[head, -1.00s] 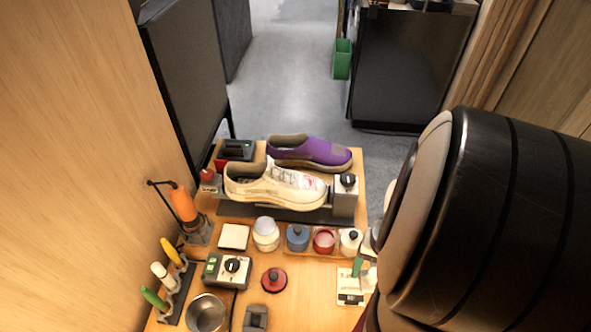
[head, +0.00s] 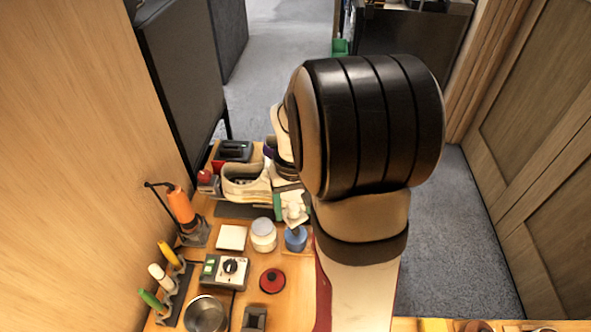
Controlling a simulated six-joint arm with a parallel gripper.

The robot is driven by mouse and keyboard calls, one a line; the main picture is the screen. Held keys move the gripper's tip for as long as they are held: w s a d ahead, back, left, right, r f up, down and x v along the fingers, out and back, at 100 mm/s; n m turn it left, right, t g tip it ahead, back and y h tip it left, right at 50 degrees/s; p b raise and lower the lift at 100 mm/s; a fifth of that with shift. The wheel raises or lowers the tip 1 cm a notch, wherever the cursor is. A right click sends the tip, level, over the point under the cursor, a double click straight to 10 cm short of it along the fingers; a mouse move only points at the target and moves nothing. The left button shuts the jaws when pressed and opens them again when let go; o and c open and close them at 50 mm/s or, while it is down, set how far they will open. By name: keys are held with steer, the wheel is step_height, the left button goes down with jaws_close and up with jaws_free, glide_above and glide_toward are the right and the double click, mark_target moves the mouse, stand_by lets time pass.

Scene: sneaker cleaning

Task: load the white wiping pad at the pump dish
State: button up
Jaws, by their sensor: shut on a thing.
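My gripper (head: 291,201) is partly hidden by my own dark arm links, over the middle of the bench. It is shut on a small white piece with a green part beside it, which looks like the white wiping pad (head: 295,213). The fingertips are too small to make out. The pad is in front of the shoes and just behind the blue pot (head: 296,239) in the picture. A white jar with a pale round top (head: 263,236), which looks like the pump dish, stands left of the blue pot. The pad appears apart from it, up and to the right.
A white square (head: 231,237) lies left of the jar. A control box (head: 226,270), red round lid (head: 272,281), metal cup (head: 206,313), handled tools (head: 161,276) and orange tool (head: 182,207) crowd the left.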

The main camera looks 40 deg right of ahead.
mark_target(262, 227)
steer(key=w+a+n, duration=0.2)
steer(key=w+a, duration=0.2)
steer(key=w, duration=0.1)
steer(key=shift+w+a+r, duration=0.25)
steer(key=shift+w+r, duration=0.05)
steer(key=shift+w, duration=0.05)
steer(key=shift+w+a+f, duration=0.1)
steer(key=shift+f, duration=2.85)
steer(key=shift+f, duration=0.9)
steer(key=shift+r, duration=3.55)
steer(key=shift+c, duration=0.2)
